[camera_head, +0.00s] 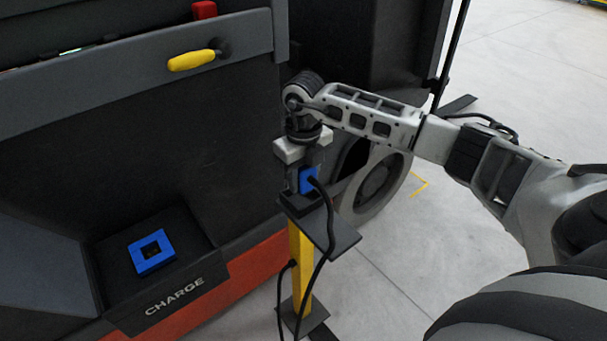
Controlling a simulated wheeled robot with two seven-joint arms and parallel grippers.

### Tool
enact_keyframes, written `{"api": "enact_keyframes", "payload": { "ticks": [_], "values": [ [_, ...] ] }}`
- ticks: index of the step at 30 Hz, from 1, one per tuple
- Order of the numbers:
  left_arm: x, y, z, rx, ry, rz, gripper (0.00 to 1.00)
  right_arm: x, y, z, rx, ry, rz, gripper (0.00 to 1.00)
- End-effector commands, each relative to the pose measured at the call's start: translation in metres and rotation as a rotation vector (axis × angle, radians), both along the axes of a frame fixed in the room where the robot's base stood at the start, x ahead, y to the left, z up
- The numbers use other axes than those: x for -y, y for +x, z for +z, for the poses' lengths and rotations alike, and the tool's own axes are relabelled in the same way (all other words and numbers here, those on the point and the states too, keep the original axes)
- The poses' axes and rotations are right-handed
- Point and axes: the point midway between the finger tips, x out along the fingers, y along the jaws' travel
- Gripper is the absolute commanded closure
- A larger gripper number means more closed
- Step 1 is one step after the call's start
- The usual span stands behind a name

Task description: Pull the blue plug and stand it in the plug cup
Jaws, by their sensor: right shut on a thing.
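The blue plug (309,181) is upright in my right gripper (305,183), which points straight down and is shut on it. The plug is at the dark plug cup (297,204) on top of the yellow post; whether its lower end is inside the cup or just above it I cannot tell. A black cable runs from the plug down past the post. The blue square socket frame (152,252) on the ledge marked CHARGE, at the lower left, is empty. My left gripper is not in view.
The yellow post (300,265) stands on a dark foot plate on the pale floor, with a small dark shelf (333,235) beside the cup. The dark vehicle body (140,130) with a yellow handle (192,60) fills the left. A wheel (377,187) is behind the post.

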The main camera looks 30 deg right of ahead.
Motion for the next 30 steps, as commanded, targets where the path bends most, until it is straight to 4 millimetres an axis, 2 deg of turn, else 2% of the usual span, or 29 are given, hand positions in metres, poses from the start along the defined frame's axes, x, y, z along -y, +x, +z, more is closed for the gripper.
{"api": "enact_keyframes", "payload": {
  "ticks": [30],
  "values": [
    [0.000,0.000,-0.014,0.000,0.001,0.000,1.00,0.000,0.000,-0.020,0.001,-0.001,0.001,0.97]
  ]
}}
